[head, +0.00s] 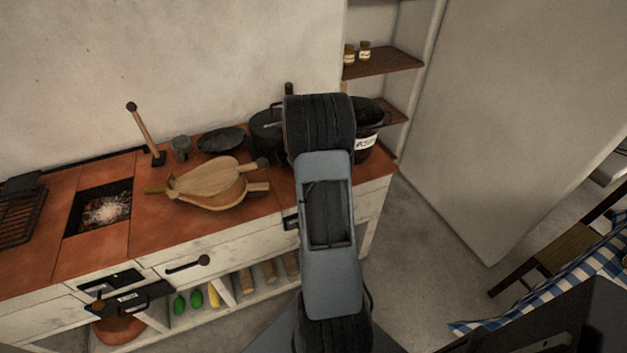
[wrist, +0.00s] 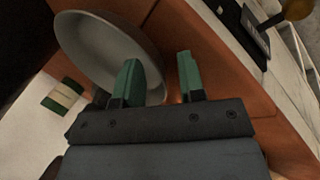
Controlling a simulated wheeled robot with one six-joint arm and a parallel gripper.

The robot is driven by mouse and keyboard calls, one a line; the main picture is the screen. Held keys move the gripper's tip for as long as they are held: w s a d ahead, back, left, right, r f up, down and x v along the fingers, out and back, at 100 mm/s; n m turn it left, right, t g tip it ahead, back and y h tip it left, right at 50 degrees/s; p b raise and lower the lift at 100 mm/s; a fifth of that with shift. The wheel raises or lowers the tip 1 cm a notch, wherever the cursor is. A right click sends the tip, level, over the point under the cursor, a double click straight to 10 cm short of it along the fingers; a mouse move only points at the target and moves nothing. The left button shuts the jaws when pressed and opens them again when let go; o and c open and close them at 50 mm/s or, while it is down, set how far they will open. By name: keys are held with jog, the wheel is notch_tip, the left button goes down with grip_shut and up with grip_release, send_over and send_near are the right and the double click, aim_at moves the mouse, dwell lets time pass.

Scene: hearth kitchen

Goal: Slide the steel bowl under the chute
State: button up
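The steel bowl (wrist: 95,42) is a wide, dull grey round bowl in the upper left of the wrist view, on the red-brown countertop (wrist: 215,75). My gripper (wrist: 158,68) is open, with two green fingertips apart. The left fingertip overlaps the bowl's near right side in the picture, and the right one is over bare countertop. I cannot tell whether the left fingertip is inside the rim, touching it or only above it. In the head view my arm hides the bowl and my gripper. I cannot make out the chute in either view.
In the head view, wooden bellows (head: 215,187), a dark pan (head: 221,141) and a fire pit (head: 104,209) are left of my arm. A dark pot with a white label (head: 367,142) stands right of it. A blue-checked cloth (head: 578,282) is at far right.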

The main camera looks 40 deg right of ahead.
aim_at(289, 192)
grip_shut()
dwell(0.3)
jog(key=shift+a, duration=0.15)
jog(key=w+a+b, duration=0.1)
jog(key=a, duration=0.1)
jog(key=w+a+b, duration=0.1)
jog(key=a, duration=0.1)
jog(key=shift+w+a+f, duration=0.1)
jog(key=shift+w+f, duration=0.05)
jog(key=shift+w, duration=0.05)
jog(key=shift+w+a+b, duration=0.4)
jog(key=shift+w+a, duration=0.1)
jog(key=shift+a, duration=0.3)
jog(key=shift+w+a+b, duration=0.4)
jog(key=shift+w+a, duration=0.05)
jog(key=shift+a, duration=0.3)
grip_release()
jog(key=shift+d, duration=0.1)
jog(key=shift+r, duration=0.25)
